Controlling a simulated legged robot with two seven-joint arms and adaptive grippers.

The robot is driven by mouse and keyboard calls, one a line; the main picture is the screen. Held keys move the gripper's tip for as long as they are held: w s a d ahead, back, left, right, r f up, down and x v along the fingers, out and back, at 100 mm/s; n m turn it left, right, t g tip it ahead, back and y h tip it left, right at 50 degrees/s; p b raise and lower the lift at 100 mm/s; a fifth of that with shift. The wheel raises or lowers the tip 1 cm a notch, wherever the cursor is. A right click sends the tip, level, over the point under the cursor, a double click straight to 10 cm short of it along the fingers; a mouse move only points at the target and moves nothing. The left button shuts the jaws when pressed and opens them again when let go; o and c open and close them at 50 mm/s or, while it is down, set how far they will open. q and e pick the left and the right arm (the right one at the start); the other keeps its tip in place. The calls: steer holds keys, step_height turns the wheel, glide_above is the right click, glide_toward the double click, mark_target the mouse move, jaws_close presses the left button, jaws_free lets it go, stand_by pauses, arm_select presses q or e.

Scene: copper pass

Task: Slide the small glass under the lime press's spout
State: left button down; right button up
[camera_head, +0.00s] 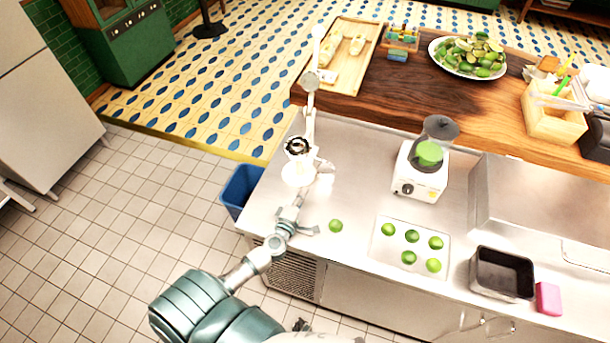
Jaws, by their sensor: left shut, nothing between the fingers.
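The lime press (298,172) stands near the left end of the steel counter, pale and tall, with its long lever rising above it. A small pale, glassy shape (325,178) beside the right of its base looks like the small glass, but glare blurs it. I cannot tell whether it is under the spout. My left gripper (302,197) is shut and empty at the near side of the press base. Whether it touches the press or the glass is unclear. My right gripper is not in view.
A lone lime (336,226) lies right of my left gripper. A white tray (377,253) holds several limes. A blender (421,183) stands behind it. A dark metal pan (502,273) and pink sponge (548,299) are at right. A blue bin (238,188) stands off the counter's left end.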

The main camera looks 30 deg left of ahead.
mark_target(317, 178)
arm_select(q)
steer(key=shift+w+a, duration=0.1)
steer(key=shift+w, duration=0.25)
steer(key=w, duration=0.2)
steer(key=w+a, duration=0.1)
steer(key=w, duration=0.2)
steer(key=w+a, duration=0.1)
steer(key=w, duration=0.2)
steer(key=shift+w+a+f, duration=0.1)
steer(key=shift+a+f, duration=0.05)
steer(key=shift+f, duration=0.1)
steer(key=shift+w, duration=0.3)
steer(key=shift+w+d+r, duration=0.1)
steer(key=shift+w+d, duration=0.1)
steer(key=shift+w, duration=0.05)
steer(key=shift+s+d+r+p, duration=0.1)
steer(key=shift+s+d+p, duration=0.1)
steer(key=shift+d+p, duration=0.4)
steer(key=shift+d, duration=0.25)
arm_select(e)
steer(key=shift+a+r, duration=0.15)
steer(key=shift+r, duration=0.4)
arm_select(q)
steer(key=shift+d, duration=0.1)
